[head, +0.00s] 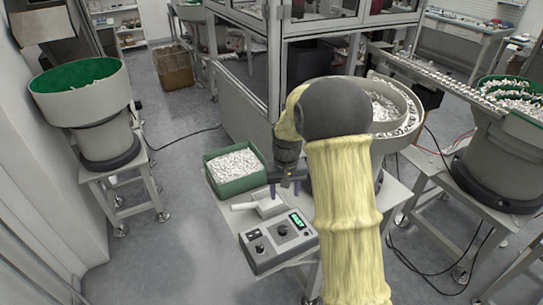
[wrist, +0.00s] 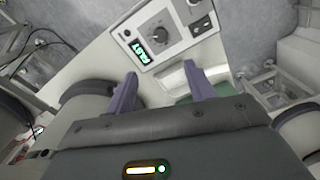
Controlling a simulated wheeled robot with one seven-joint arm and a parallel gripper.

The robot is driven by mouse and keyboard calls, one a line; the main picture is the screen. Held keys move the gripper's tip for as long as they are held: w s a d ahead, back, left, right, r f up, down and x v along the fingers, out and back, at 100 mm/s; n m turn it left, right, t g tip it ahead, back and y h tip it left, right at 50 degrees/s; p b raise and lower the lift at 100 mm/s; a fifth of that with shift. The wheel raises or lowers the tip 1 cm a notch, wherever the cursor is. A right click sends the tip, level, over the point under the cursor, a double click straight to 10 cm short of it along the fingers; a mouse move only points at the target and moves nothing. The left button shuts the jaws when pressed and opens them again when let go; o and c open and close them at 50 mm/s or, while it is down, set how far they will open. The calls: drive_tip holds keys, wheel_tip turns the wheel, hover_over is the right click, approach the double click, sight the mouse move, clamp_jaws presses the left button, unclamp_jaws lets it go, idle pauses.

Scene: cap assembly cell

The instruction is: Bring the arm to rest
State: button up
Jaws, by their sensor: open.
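My gripper (head: 284,190) hangs at the end of my yellow-sleeved arm in the head view, pointing down above the small table. Its two purple fingers are apart, and they show spread in the wrist view (wrist: 161,90). A pale scoop-like piece (head: 268,207) lies on the table just below the fingers in the head view. I cannot tell whether the fingers touch it. My arm hides part of the table and of the bowl feeder behind it.
A green bin of white caps (head: 209,173) stands left of my gripper. A grey control box (head: 278,243) with a lit display sits at the table's front; it also shows in the wrist view (wrist: 165,32). Bowl feeders (head: 85,112) stand left and right. Floor at left is open.

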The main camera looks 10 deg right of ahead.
drive_tip(key=s+r+t+p, duration=0.1)
drive_tip(key=s+r, duration=0.2)
drive_tip(key=s, duration=0.7)
drive_tip(key=s+r+t, duration=0.1)
drive_tip(key=s+r, duration=0.2)
drive_tip(key=s, duration=0.7)
drive_tip(key=shift+s+r+t+p, duration=0.3)
drive_tip(key=shift+s+r+p, duration=0.05)
drive_tip(key=shift+p, duration=0.05)
drive_tip(key=shift+w, duration=0.1)
drive_tip(key=c, duration=0.3)
drive_tip(key=shift+c, duration=0.4)
drive_tip(key=shift+d, duration=0.1)
